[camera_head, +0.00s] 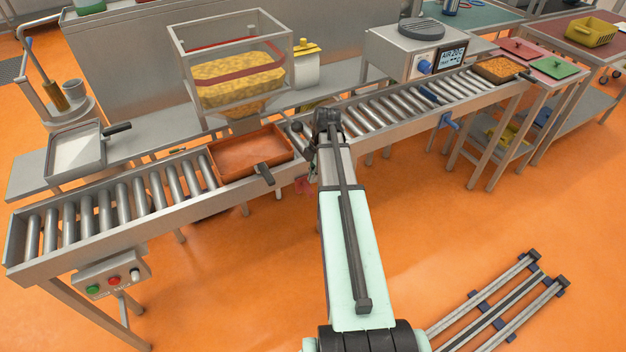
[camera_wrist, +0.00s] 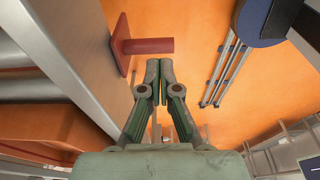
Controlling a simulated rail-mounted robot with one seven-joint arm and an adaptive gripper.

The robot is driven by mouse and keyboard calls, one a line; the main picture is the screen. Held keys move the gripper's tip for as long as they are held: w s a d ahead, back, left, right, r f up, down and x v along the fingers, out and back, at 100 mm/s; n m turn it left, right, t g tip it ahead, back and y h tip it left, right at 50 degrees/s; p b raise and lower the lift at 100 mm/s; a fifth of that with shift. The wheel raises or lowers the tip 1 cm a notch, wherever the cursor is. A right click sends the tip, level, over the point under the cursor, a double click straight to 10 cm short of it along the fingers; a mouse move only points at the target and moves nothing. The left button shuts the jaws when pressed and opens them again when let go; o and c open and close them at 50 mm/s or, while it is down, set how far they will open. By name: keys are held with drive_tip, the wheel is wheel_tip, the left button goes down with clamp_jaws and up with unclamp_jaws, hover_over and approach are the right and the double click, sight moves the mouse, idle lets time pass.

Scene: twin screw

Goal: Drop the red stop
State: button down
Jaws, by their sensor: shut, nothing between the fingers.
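The red stop shows in the wrist view as a square red plate with a round red peg (camera_wrist: 150,46), at the conveyor's side rail. The peg points right, away from the rail. In the head view a small part of the red stop (camera_head: 304,186) shows below the rail, left of my arm. My gripper (camera_wrist: 159,66) is shut and empty, its fingertips close to the peg in the picture; I cannot tell whether they touch it. In the head view my gripper is mostly hidden by my arm.
The roller conveyor (camera_head: 105,198) runs across the scene. An orange-brown tray (camera_head: 232,172) with a dark handle sits on it, below a hopper (camera_head: 240,82) of yellow pieces. A control box (camera_head: 112,277) hangs at the front left. The orange floor in front is largely clear.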

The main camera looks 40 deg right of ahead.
wheel_tip(320, 180, up, 10)
drive_tip(key=d+b, duration=0.2)
drive_tip(key=shift+f, duration=0.2)
drive_tip(key=shift+s, duration=0.1)
idle(0.4)
